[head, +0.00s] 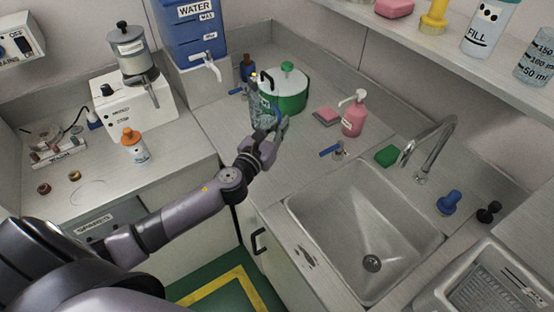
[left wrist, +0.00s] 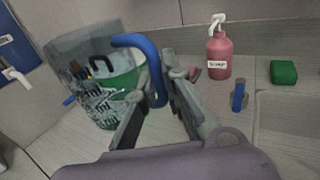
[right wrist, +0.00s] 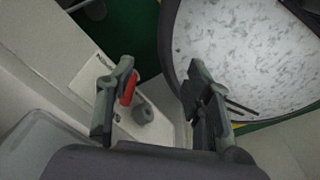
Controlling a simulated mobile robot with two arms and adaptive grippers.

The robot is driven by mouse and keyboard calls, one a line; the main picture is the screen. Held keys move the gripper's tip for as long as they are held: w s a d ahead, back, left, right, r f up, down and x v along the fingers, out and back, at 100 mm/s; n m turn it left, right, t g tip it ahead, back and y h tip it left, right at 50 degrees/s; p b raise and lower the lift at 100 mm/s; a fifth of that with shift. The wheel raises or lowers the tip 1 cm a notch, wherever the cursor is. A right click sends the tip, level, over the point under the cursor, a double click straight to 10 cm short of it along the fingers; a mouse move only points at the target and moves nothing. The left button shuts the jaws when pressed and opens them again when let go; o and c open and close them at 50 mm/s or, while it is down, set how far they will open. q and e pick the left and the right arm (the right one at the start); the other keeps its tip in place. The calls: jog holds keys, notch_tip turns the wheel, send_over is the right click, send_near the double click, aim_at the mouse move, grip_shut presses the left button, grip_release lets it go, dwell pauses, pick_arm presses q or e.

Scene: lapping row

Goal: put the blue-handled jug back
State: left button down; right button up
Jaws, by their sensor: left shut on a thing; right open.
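The blue-handled jug (head: 263,112) is clear, with dark markings on its wall, and stands out in front of a green pot at the back of the counter. My left gripper (head: 272,133) is shut on its blue handle. In the left wrist view the jug (left wrist: 100,108) is left of the fingers, slightly tilted in the picture, and the handle (left wrist: 148,52) runs down between the fingertips (left wrist: 160,98). I cannot tell whether its base touches the counter. My right gripper (right wrist: 160,88) shows only in the right wrist view, open and empty.
The green pot (head: 286,100) stands close behind the jug. A blue water tank (head: 192,30) stands left. A shelf (head: 420,36) overhangs the back right.

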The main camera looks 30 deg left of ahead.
pick_arm(q)
notch_tip(320, 180, down, 13)
jog(key=b, duration=0.6)
jog(key=shift+r+b, duration=0.15)
jog(key=shift+b, duration=0.25)
jog(key=shift+r, duration=0.1)
jog(key=c, duration=1.9)
grip_release()
jog(key=shift+o, duration=0.9)
